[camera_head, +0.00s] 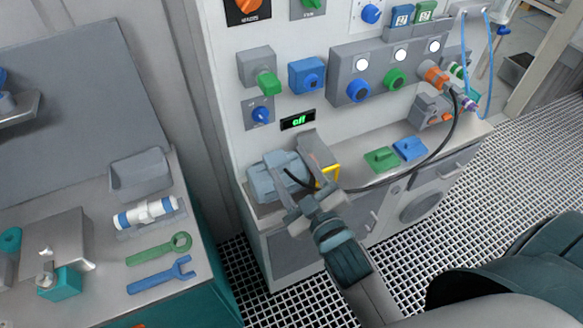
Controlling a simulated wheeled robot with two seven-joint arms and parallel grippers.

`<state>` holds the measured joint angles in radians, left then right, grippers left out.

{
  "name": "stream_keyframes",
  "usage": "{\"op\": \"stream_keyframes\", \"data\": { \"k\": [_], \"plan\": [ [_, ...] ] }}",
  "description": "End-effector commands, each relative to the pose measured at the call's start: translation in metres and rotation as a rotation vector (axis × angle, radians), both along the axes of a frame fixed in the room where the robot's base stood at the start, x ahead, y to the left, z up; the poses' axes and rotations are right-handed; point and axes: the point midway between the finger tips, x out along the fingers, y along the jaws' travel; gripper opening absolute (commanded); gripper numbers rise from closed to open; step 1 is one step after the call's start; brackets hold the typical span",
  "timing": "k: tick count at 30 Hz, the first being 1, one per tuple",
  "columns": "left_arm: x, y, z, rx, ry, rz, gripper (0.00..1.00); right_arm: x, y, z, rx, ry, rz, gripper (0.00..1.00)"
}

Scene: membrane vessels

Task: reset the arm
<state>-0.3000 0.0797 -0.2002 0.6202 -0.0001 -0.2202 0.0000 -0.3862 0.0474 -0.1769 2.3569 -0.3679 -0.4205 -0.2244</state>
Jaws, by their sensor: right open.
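My right arm comes in from the lower right, and its gripper (306,192) is in front of the white panel's lower ledge. The gripper is open, with its fingers pointing up and away towards a pale blue rounded unit (268,181) and a grey box with a yellow bracket (318,152). I see nothing held between the fingers. I cannot tell whether the fingers touch the unit or only overlap it in the picture. My left gripper is not in view.
The panel (225,75) carries knobs, switches and a green-lit display (298,120). A black cable (430,158) runs along the ledge. On the left bench lie a green wrench (158,250), a blue wrench (160,276) and a white-blue cylinder (146,212). Grated floor (525,165) is open at right.

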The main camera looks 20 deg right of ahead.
Motion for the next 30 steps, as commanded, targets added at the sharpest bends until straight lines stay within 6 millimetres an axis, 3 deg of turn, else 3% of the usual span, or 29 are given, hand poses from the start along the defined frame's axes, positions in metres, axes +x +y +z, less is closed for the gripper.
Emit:
{"op": "stream_keyframes", "data": {
  "k": [12, 17, 23, 26, 30],
  "plan": [
    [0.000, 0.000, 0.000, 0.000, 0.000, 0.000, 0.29, 0.000, 0.000, 0.000, 0.001, 0.002, 0.000, 0.54],
    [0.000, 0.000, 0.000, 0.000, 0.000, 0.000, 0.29, -0.003, -0.004, -0.012, 0.018, 0.051, -0.010, 0.54],
    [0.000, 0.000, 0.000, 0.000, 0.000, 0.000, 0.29, -0.022, -0.017, -0.059, 0.088, 0.255, -0.051, 0.54],
    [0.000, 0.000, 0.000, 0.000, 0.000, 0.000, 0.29, -0.044, -0.024, -0.094, 0.138, 0.415, -0.081, 0.54],
    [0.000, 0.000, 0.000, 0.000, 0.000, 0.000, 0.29, -0.088, -0.031, -0.143, 0.208, 0.664, -0.129, 0.54]
  ]
}}
